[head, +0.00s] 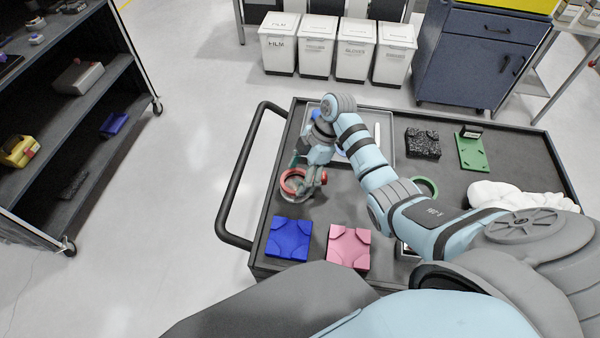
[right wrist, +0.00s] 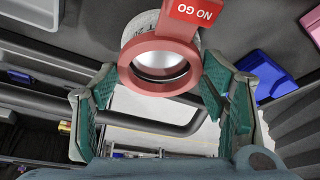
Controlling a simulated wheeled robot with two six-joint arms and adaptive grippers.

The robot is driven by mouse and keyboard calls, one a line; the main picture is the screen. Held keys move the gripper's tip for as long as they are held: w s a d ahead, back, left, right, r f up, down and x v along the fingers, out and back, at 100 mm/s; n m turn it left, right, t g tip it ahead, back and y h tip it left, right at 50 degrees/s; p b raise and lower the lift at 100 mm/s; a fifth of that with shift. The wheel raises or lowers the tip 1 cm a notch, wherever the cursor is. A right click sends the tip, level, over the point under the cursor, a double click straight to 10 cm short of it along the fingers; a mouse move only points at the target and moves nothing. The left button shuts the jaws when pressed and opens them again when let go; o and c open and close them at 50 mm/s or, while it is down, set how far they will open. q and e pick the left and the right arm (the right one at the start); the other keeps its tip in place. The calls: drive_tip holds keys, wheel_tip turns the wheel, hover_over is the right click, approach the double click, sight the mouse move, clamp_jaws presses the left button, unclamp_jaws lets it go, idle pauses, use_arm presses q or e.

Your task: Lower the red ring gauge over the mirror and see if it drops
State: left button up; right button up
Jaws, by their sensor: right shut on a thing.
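The red ring gauge (head: 292,181) is at the left side of the cart top in the head view. In the right wrist view the ring (right wrist: 128,72) carries a red tag marked "NO GO". My right gripper (head: 312,184) is around the gauge, its green-padded fingers (right wrist: 161,104) on either side, shut on it. A shiny round face, seemingly the mirror (right wrist: 160,66), shows through the ring, with a pale rim behind. I cannot tell whether the ring sits around the mirror or above it. My left gripper is out of view.
A blue block (head: 289,239) and a pink block (head: 349,247) lie at the cart's near edge. A green ring (head: 425,186), a grey tray (head: 386,118), a black speckled block (head: 422,143) and a green plate (head: 473,153) lie farther right or back. The cart handle (head: 229,185) borders the left.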

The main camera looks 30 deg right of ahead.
idle(0.6)
drive_tip(key=shift+f, duration=0.35)
idle(0.6)
drive_tip(key=shift+r, duration=0.1)
idle(0.5)
drive_tip(key=shift+r+p, duration=2.5)
drive_tip(key=shift+p, duration=0.05)
